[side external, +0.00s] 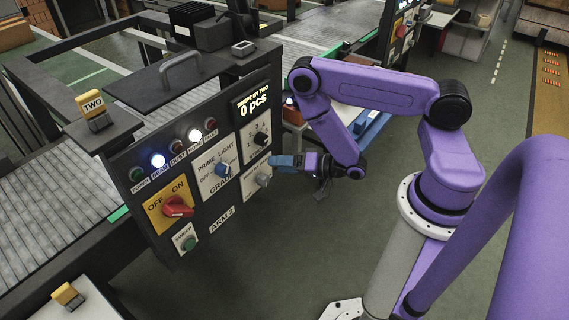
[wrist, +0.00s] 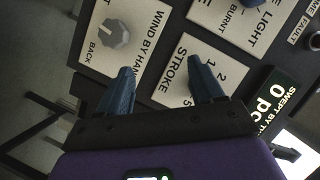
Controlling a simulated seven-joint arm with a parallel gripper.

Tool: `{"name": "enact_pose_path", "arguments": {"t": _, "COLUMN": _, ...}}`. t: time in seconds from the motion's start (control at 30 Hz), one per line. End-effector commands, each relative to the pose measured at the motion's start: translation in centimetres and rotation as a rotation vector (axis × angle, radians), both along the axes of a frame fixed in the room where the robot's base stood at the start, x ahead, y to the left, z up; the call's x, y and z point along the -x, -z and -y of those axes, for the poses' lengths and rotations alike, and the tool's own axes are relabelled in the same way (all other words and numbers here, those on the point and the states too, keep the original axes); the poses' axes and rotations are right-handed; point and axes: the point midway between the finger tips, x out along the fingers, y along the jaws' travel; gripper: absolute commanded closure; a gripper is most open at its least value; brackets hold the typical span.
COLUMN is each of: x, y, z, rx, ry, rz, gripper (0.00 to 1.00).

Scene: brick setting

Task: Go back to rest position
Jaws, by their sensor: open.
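My gripper (side external: 280,162) is in front of the right side of the dark control panel (side external: 150,225), with its blue fingers pointing at the panel. In the wrist view my gripper (wrist: 163,85) has its two fingers apart, with nothing between them but the panel face behind. A grey knob (side external: 263,180) sits just below the fingers; it also shows in the wrist view (wrist: 113,34) on the plate marked WIND BY HAND. A black knob (side external: 260,139) on the numbered plate is just above the fingers. The STROKE plate (wrist: 190,68) is partly hidden by my fingers.
The panel also carries a red switch (side external: 178,207), a blue knob (side external: 222,170), a green button (side external: 189,244) and a display (side external: 253,105) reading 0 pcs. A blue tray (side external: 368,128) lies behind my arm. Open floor (side external: 290,260) is below my gripper.

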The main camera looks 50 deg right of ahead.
Motion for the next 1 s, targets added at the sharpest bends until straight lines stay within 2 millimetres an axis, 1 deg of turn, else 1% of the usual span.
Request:
{"name": "enact_pose_path", "arguments": {"t": 0.17, "x": -1.3, "y": -0.8, "z": -2.6, "rx": 0.083, "ry": -0.071, "rz": -0.050, "gripper": 0.33}}
{"name": "enact_pose_path", "arguments": {"t": 0.27, "x": -1.9, "y": -1.5, "z": -4.9, "rx": 0.166, "ry": -0.138, "rz": -0.098, "gripper": 0.33}}
{"name": "enact_pose_path", "arguments": {"t": 0.4, "x": -2.0, "y": -2.7, "z": -7.8, "rx": 0.287, "ry": -0.243, "rz": -0.166, "gripper": 0.33}}
{"name": "enact_pose_path", "arguments": {"t": 0.47, "x": -1.7, "y": -3.3, "z": -8.9, "rx": 0.339, "ry": -0.289, "rz": -0.191, "gripper": 0.33}}
{"name": "enact_pose_path", "arguments": {"t": 0.6, "x": -0.5, "y": -5.0, "z": -11.3, "rx": 0.463, "ry": -0.405, "rz": -0.248, "gripper": 0.33}}
{"name": "enact_pose_path", "arguments": {"t": 0.67, "x": 0.3, "y": -5.8, "z": -12.1, "rx": 0.516, "ry": -0.457, "rz": -0.271, "gripper": 0.33}}
{"name": "enact_pose_path", "arguments": {"t": 0.8, "x": 2.5, "y": -7.8, "z": -13.6, "rx": 0.641, "ry": -0.583, "rz": -0.317, "gripper": 0.33}}
{"name": "enact_pose_path", "arguments": {"t": 0.87, "x": 3.6, "y": -8.8, "z": -14.1, "rx": 0.696, "ry": -0.639, "rz": -0.335, "gripper": 0.33}}
{"name": "enact_pose_path", "arguments": {"t": 1.0, "x": 6.6, "y": -11.0, "z": -14.5, "rx": 0.821, "ry": -0.773, "rz": -0.375, "gripper": 0.33}}
